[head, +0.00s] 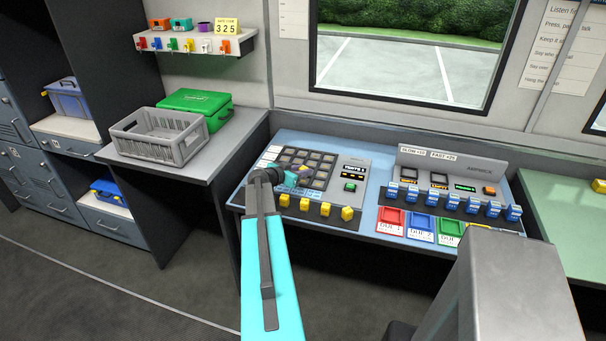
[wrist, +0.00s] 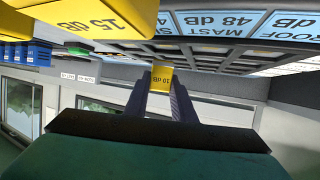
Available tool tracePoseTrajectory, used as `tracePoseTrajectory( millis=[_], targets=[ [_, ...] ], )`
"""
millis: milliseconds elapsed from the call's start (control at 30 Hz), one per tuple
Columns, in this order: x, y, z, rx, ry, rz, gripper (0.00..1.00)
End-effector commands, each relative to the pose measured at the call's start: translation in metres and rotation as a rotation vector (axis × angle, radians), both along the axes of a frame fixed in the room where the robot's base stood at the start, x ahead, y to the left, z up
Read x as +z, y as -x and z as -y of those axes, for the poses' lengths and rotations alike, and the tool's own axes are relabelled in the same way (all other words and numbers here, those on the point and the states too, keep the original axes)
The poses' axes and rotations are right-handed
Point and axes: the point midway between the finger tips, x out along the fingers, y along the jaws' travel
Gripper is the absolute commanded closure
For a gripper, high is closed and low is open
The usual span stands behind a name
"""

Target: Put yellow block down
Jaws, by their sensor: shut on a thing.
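My gripper (wrist: 162,84) is shut on a small yellow block (wrist: 161,77) with an upside-down "10 dB" label, held between the two dark fingers in the wrist view. In the head view my gripper (head: 292,178) is over the near left part of the panel with the grid of dark squares (head: 318,158). The arm partly hides that part of the grid. Several yellow blocks (head: 325,209) stand in a row along the panel's front edge. A large yellow block marked "15 dB" (wrist: 85,15) is close in the wrist view. I cannot tell whether the held block touches the panel.
A second console (head: 455,180) with several blue blocks (head: 470,206) stands to the right. Red (head: 390,222), blue (head: 420,227) and green (head: 450,231) trays lie in front of it. A grey crate (head: 158,138) and green case (head: 196,106) stand on the left counter.

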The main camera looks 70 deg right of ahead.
Motion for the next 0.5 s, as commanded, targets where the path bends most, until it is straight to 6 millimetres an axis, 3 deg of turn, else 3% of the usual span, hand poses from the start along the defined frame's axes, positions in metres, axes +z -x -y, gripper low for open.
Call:
tracePoseTrajectory(
  millis=[200,500],
  targets=[
    [-0.018,0.0,0.0,-0.001,0.0,-0.001,0.99],
    [-0.021,0.0,0.0,0.0,0.001,0.0,0.99]
  ],
)
